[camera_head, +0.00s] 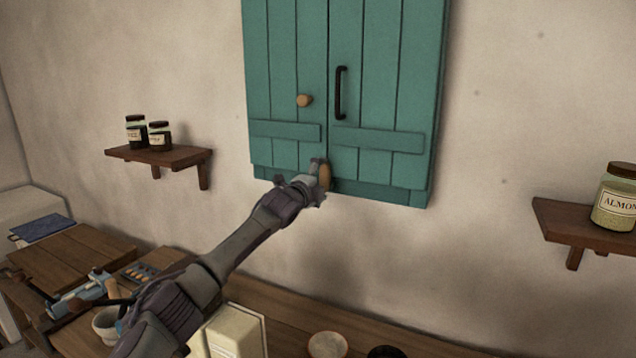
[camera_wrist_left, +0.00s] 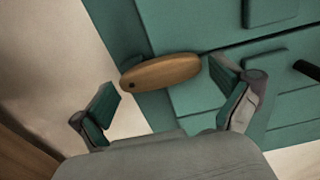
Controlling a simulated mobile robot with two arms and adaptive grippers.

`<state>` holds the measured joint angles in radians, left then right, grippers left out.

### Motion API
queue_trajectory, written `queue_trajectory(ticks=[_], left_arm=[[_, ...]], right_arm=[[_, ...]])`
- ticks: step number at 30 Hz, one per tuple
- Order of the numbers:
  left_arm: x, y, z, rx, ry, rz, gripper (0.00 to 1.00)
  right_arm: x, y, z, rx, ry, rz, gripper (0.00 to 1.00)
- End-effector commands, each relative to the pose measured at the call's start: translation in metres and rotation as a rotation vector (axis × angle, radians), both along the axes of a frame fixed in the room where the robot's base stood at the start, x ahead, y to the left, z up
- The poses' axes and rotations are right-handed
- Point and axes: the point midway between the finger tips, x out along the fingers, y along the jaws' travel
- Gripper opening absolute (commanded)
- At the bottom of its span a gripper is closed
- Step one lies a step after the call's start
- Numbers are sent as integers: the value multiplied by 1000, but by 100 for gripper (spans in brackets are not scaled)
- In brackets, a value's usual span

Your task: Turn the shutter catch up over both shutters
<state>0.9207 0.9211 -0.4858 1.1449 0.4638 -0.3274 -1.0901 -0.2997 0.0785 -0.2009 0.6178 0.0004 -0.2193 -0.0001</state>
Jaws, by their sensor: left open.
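The teal shutters (camera_head: 345,95) are both closed, with a dark seam between them. The shutter catch (camera_head: 325,176) is a tan wooden oval at the bottom of the seam. In the left wrist view the catch (camera_wrist_left: 160,72) has a dark pivot dot at its left end, and its long axis runs roughly in line with the seam, so it stands about upright. My left gripper (camera_head: 318,172) is at the catch, partly covering it. In the left wrist view the gripper (camera_wrist_left: 170,93) is open, with the catch just beyond its fingertips; I see no clear contact. My right gripper is not in view.
A round wooden knob (camera_head: 304,100) and a black handle (camera_head: 341,92) stick out from the shutters. Wall shelves with jars stand left (camera_head: 160,155) and right (camera_head: 570,222). Below is a wooden counter (camera_head: 285,338) with a cream box (camera_head: 236,332) and bowls. The wall around the shutters is clear.

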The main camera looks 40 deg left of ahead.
Motion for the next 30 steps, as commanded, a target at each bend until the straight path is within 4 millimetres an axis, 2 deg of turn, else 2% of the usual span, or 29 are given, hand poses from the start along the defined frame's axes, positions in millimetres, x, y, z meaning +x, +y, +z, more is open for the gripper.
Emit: queue_trajectory(ticks=[5, 21, 30], left_arm=[[-13, -2, -3, 2, 5, 0, 100], [-94, -22, -2, 4, 4, 1, 100], [-113, -27, -1, 2, 0, 1, 100]], right_arm=[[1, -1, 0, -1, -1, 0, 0], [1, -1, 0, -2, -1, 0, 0], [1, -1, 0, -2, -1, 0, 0]])
